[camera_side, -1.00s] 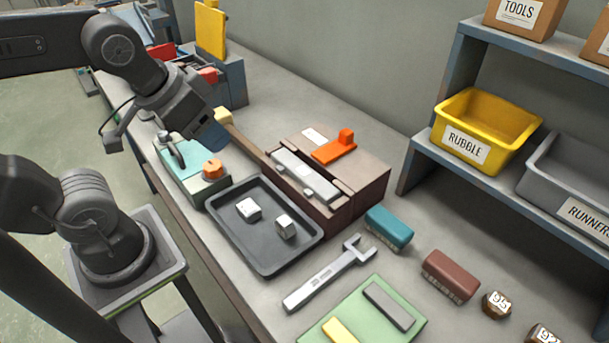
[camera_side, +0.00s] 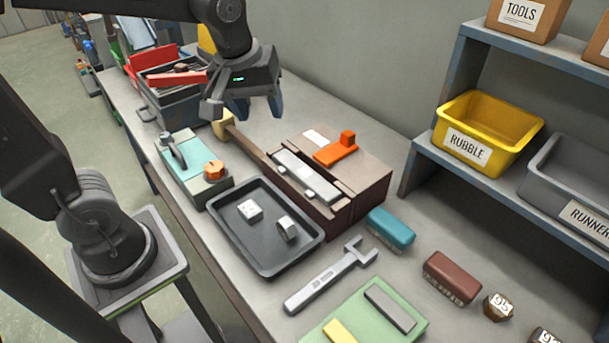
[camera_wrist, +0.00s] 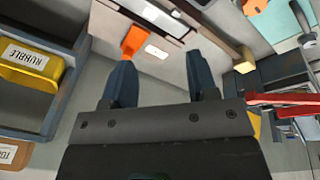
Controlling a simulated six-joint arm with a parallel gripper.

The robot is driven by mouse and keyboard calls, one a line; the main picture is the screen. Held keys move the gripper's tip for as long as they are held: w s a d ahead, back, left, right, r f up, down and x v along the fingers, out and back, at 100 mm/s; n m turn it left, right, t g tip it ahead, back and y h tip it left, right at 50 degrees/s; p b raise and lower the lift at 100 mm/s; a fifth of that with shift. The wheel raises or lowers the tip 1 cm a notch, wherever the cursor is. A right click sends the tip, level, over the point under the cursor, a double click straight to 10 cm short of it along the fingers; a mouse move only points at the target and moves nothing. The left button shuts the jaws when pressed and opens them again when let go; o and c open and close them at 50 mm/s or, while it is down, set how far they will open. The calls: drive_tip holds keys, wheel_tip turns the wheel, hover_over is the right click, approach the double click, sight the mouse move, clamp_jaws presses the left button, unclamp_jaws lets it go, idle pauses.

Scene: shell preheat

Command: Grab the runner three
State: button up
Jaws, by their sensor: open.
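My gripper (camera_side: 255,108) hangs in the air above the back of the bench, open and empty. Its two dark blue fingers also show in the wrist view (camera_wrist: 160,62), apart, with bare bench and wall between them. No piece in view is marked as runner three. Two small pale pieces, a left one (camera_side: 250,210) and a right one (camera_side: 287,229), lie in the dark tray (camera_side: 224,236), apart from each other. A grey bin (camera_side: 560,180) on the shelf has a label starting "RUNNER". My gripper is well away from the tray and the bin.
A brown block (camera_side: 365,190) with an orange handled piece (camera_side: 338,150) stands beside the tray. A wooden-handled mallet (camera_side: 245,142), a teal box (camera_side: 200,178), a wrench (camera_side: 328,277) and brushes (camera_side: 390,228) are nearby. A yellow "RUBBLE" bin (camera_side: 485,130) is shelved. The back right bench is clear.

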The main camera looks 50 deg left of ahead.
drive_tip(key=w+f+n+g, duration=0.3)
drive_tip(key=w+f+n, duration=0.4)
drive_tip(key=w+n, duration=0.25)
hover_over(305, 172)
drive_tip(key=f, duration=0.8)
drive_tip(key=shift+w+a+f, duration=0.1)
drive_tip(key=shift+a+f, duration=0.05)
drive_tip(key=shift+a, duration=0.05)
drive_tip(key=shift+d+f, duration=0.2)
drive_tip(key=shift+f, duration=2.55)
drive_tip(key=c, duration=0.8)
